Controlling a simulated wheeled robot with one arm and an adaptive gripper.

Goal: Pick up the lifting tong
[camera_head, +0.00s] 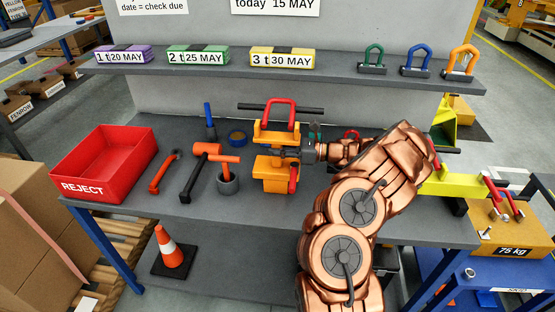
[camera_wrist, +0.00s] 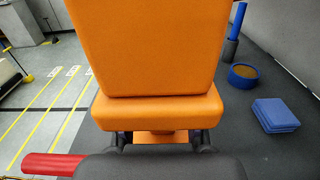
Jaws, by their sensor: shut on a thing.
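The lifting tong (camera_head: 273,180) is an orange device with a red top handle, a dark crossbar and a red lever low on its right. It stands upright at the middle of the bench in the head view. My gripper (camera_head: 286,153) reaches it from the right and is shut on its middle part. In the wrist view the tong's orange body (camera_wrist: 152,50) fills the centre, with my dark fingers (camera_wrist: 160,140) just below it. The fingers partly hide the grasped part. I cannot tell whether the tong's base touches the bench.
A blue ring (camera_head: 237,138) lies behind. A shelf (camera_head: 220,75) with labelled boxes and shackles runs above.

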